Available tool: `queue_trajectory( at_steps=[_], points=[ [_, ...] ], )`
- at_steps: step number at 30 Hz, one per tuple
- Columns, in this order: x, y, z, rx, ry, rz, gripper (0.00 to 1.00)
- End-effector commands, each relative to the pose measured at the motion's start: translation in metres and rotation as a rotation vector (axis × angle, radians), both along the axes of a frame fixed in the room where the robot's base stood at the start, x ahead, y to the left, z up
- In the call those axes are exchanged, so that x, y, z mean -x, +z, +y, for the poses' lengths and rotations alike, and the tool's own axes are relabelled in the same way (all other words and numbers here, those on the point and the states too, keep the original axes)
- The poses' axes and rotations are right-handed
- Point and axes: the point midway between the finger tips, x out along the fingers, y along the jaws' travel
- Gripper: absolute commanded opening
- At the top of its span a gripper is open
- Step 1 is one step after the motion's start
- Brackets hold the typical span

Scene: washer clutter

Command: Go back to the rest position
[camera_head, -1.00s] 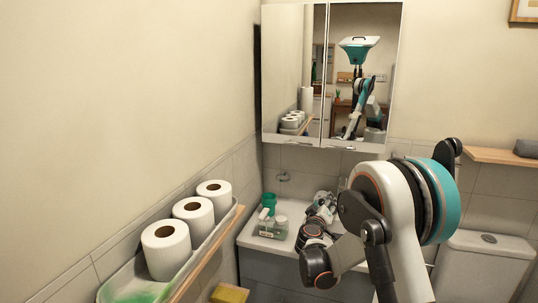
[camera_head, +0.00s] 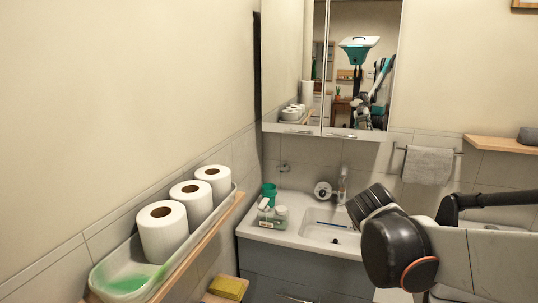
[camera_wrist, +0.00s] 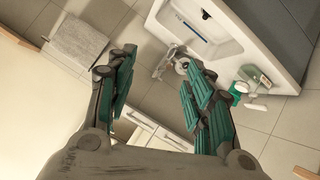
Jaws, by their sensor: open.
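My gripper (camera_wrist: 160,78) shows in the wrist view with its two green-padded fingers spread apart. Nothing is held between them. Through the gap I see the tap area behind the washbasin and the wall. In the head view my arm's white and black links come in from the right, in front of the right end of the washbasin (camera_head: 290,238). The fingers cannot be made out there.
The basin holds a blue stick-like item (camera_head: 334,226). A green cup (camera_head: 269,190) and bottles (camera_head: 281,213) stand on its left rim. A tray (camera_head: 100,281) with toilet rolls is at left. A mirror cabinet (camera_head: 293,75) and towel (camera_head: 428,166) hang behind.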

Motion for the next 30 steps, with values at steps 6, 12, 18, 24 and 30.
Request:
queue_trajectory(
  at_steps=[6, 12, 18, 24, 30],
  points=[
    [0.079, -0.020, 0.008, -0.115, 0.006, 0.082, 0.48],
    [0.148, -0.045, 0.022, -0.223, 0.026, 0.155, 0.48],
    [0.208, -0.075, 0.042, -0.328, 0.060, 0.215, 0.48],
    [0.243, -0.094, 0.057, -0.394, 0.087, 0.250, 0.48],
    [0.251, -0.098, 0.061, -0.412, 0.096, 0.259, 0.48]
  ],
)
